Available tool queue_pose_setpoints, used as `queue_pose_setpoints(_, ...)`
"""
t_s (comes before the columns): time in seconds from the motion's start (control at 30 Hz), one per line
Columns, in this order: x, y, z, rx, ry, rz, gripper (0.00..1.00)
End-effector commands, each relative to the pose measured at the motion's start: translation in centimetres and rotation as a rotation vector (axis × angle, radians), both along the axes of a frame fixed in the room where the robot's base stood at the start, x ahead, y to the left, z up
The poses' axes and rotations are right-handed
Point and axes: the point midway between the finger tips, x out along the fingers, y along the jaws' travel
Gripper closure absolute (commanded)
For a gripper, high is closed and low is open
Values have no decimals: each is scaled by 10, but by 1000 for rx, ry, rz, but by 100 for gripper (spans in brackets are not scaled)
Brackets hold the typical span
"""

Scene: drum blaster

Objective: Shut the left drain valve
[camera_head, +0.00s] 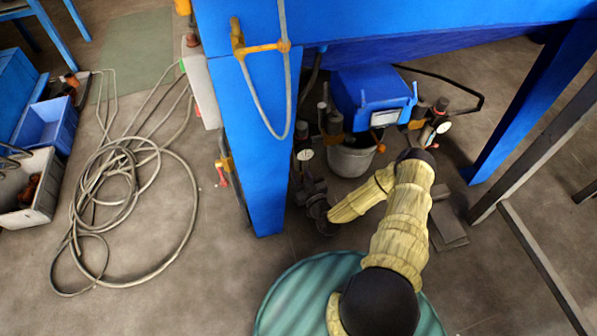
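A small valve with a red lever (221,177) and a brass body (226,163) hangs on the left side of the blue front leg. The lever points down. I cannot tell whether this is the left drain valve or whether it is open or shut. My gripper (308,187) is dark and small, at the end of my yellow-sleeved arm, just right of the blue leg. It is below a round white gauge (305,155) among dark fittings. The leg stands between my gripper and the red lever. The fingertips blend into the dark fittings, so their opening is unclear.
The blue machine leg (263,150) is close left of my gripper. A grey bucket (351,158) stands under a blue box (370,95), with another gauge (443,127) to the right. A coiled hose (125,165) and crates (46,125) lie left. Some floor is bare.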

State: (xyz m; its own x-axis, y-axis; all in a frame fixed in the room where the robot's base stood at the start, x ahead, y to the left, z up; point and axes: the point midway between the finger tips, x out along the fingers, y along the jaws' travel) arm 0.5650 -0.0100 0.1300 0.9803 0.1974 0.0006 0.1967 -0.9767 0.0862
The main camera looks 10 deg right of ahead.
Motion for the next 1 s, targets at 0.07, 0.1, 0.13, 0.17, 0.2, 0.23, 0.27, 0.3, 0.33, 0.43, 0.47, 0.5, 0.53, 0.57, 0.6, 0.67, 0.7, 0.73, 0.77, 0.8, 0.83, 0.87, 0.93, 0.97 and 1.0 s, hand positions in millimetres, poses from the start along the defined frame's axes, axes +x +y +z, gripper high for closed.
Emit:
queue_pose_setpoints(0.07, 0, -2, 0, 0, 1, -3, 71)
queue_pose_setpoints(0.1, 0, -3, 0, 0, 1, -5, 71)
queue_pose_setpoints(0.13, 0, -4, 0, 0, 0, -6, 73)
queue_pose_setpoints(0.17, 0, -4, 0, 0, 0, -8, 79)
queue_pose_setpoints(0.2, 0, -6, 0, 0, 1, -10, 87)
queue_pose_setpoints(0.23, 0, -6, 0, 0, 1, -11, 93)
queue_pose_setpoints(0.27, -1, -7, 0, 0, 1, -11, 99)
queue_pose_setpoints(0.3, -1, -7, 0, 0, 1, -12, 100)
queue_pose_setpoints(0.33, -1, -6, 0, 0, 1, -11, 100)
queue_pose_setpoints(0.43, -1, -1, 0, 0, 1, -2, 100)
queue_pose_setpoints(0.47, -1, -2, 0, 0, 1, -4, 100)
queue_pose_setpoints(0.5, -1, -2, 0, -1, 0, -4, 100)
queue_pose_setpoints(0.53, -1, -2, 0, -2, 1, -3, 100)
queue_pose_setpoints(0.57, -1, -2, 0, -4, 1, -3, 100)
queue_pose_setpoints(0.6, -1, -2, 0, -8, 1, -3, 100)
queue_pose_setpoints(0.67, -1, -3, 1, -17, 1, -3, 100)
queue_pose_setpoints(0.7, -1, -3, 1, -25, 2, -3, 100)
queue_pose_setpoints(0.73, -1, -3, 2, -32, 2, -3, 100)
queue_pose_setpoints(0.77, -1, -2, 2, -40, 2, -2, 100)
queue_pose_setpoints(0.8, -1, -2, 3, -53, 1, -2, 100)
queue_pose_setpoints(0.83, -1, -3, 3, -65, 2, -1, 100)
queue_pose_setpoints(0.87, -1, -3, 3, -78, 3, -2, 100)
queue_pose_setpoints(0.93, -1, -4, 5, -113, 3, 1, 100)
queue_pose_setpoints(0.97, -1, -4, 5, -130, 3, 1, 100)
queue_pose_setpoints(1.0, -1, -5, 5, -155, 4, 1, 100)
